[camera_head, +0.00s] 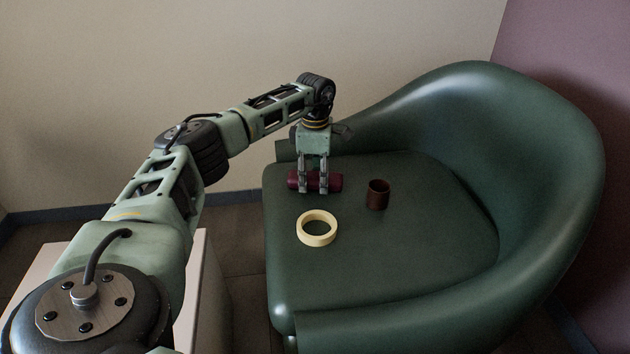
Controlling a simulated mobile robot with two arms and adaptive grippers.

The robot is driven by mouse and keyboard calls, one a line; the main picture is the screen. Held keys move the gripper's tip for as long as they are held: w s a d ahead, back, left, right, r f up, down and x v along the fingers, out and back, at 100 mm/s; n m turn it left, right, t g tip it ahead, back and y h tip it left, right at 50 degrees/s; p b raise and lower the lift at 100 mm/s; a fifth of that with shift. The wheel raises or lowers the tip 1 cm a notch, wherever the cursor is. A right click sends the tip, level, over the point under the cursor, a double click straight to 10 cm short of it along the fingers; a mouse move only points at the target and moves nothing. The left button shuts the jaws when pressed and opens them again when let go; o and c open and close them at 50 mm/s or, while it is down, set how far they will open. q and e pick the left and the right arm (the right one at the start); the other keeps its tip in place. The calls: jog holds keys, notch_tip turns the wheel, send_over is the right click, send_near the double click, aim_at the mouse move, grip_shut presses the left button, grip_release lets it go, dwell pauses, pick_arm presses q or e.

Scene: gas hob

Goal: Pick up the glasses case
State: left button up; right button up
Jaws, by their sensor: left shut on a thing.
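The glasses case (335,182) is a dark maroon, rounded oblong thing at the left side of the green armchair's seat. My left gripper (313,187) points down over it from above and is shut on its middle, with the fingers hiding part of it. The ends of the case show on both sides of the fingers. It is at or very close to the seat; I cannot tell whether it touches. My right gripper is not in view.
The green armchair (400,250) has a high curved back at the right and behind. A cream ring (317,241) lies in front of the case. A brown cup (377,194) stands to its right. The front right of the seat is clear. A pale box-shaped surface (203,290) is at lower left.

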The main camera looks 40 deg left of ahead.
pick_arm(q)
jog(key=c, duration=0.5)
jog(key=shift+r, duration=0.1)
